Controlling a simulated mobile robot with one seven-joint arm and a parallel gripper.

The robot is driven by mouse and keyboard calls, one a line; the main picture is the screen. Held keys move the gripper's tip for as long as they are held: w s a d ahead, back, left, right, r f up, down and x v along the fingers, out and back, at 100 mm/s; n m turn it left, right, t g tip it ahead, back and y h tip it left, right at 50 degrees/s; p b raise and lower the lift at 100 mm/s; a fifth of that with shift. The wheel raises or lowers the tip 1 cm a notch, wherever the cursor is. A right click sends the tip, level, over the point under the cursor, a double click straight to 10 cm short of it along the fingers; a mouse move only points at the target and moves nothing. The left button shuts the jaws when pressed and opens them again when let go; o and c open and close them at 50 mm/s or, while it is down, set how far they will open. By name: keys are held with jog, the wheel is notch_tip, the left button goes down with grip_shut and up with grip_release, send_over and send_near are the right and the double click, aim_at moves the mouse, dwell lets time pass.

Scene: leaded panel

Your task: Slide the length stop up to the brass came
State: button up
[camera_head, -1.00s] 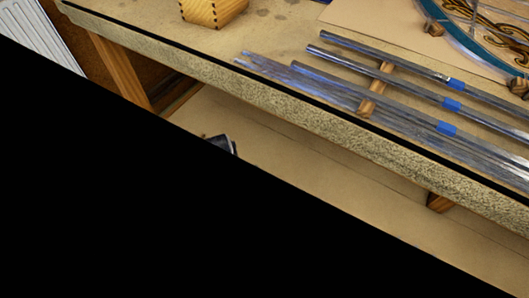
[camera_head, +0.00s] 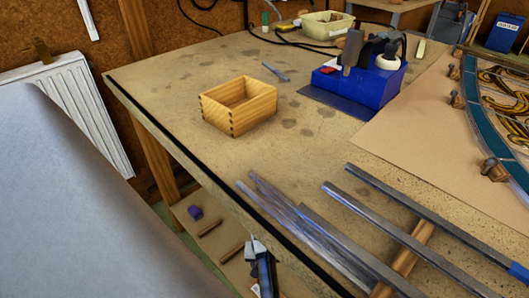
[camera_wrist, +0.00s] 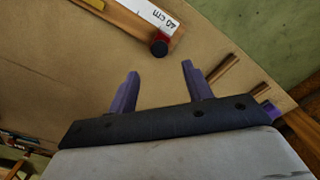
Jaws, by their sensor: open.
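In the wrist view my gripper (camera_wrist: 158,82) has two purple fingers spread wide, with nothing between them. In the head view several silver-grey came strips (camera_head: 330,240) lie on the bench; none is clearly brass. My gripper is not identifiable there.
The bench (camera_head: 190,70) holds an open wooden box (camera_head: 238,108), a blue stand (camera_head: 365,85) with tools and a leaded panel (camera_head: 505,100). Below it are two sticks (camera_head: 230,240), a purple block (camera_head: 195,212) and a blue-black object (camera_head: 262,270).

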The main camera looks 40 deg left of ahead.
notch_tip(320, 180, down, 9)
jog(key=shift+r+b, duration=0.1)
jog(key=shift+b, duration=0.4)
jog(key=c, duration=0.9)
jog(key=shift+d+r+p, duration=0.15)
jog(key=shift+d+p, duration=0.15)
jog(key=shift+c, duration=0.3)
jog(key=d+p, duration=0.2)
jog(key=d, duration=0.1)
jog(key=d+p, duration=0.2)
jog(key=d, duration=0.2)
jog(key=d+p, duration=0.3)
jog(key=d, duration=0.1)
jog(key=shift+s+d, duration=0.1)
jog(key=shift+s, duration=0.25)
jog(key=shift+d, duration=0.25)
jog(key=o, duration=1)
jog(key=shift+c, duration=0.2)
